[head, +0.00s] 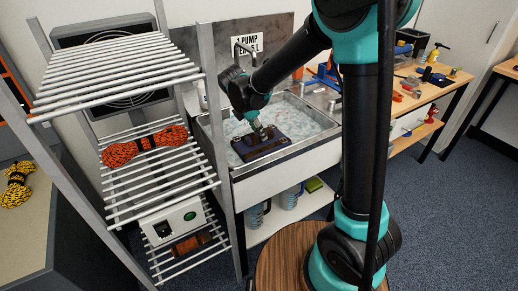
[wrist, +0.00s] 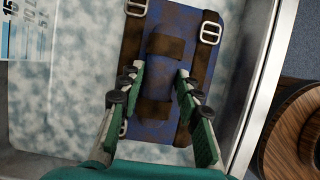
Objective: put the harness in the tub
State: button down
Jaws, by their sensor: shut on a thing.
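The harness (head: 259,146) is a flat blue pad with brown straps and pale metal buckles. In the wrist view the harness (wrist: 165,65) lies under my gripper, its right side overlapping the tub's inner wall. My gripper (head: 265,134) is shut on the harness, its fingers (wrist: 156,78) on either side of the middle brown straps. The tub (head: 297,153) is a grey metal basin of cloudy, foamy water; its rim (wrist: 274,62) shows at right in the wrist view. The harness is over the tub's near left part. Whether it touches the water, I cannot tell.
A barred rack (head: 165,180) stands left of the tub, with an orange rope (head: 122,153) on its middle shelf. A tap (head: 240,47) is behind the tub. A wooden bench (head: 440,88) with tools is at right. A round wooden top (wrist: 295,130) is beside the tub.

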aim_at(251, 136)
jog(key=shift+f, duration=4.2)
jog(key=c, duration=1.1)
grip_release()
jog(key=shift+f, duration=0.1)
jog(key=shift+o, duration=0.2)
jog(key=v, duration=1.2)
jog(key=shift+s, duration=0.1)
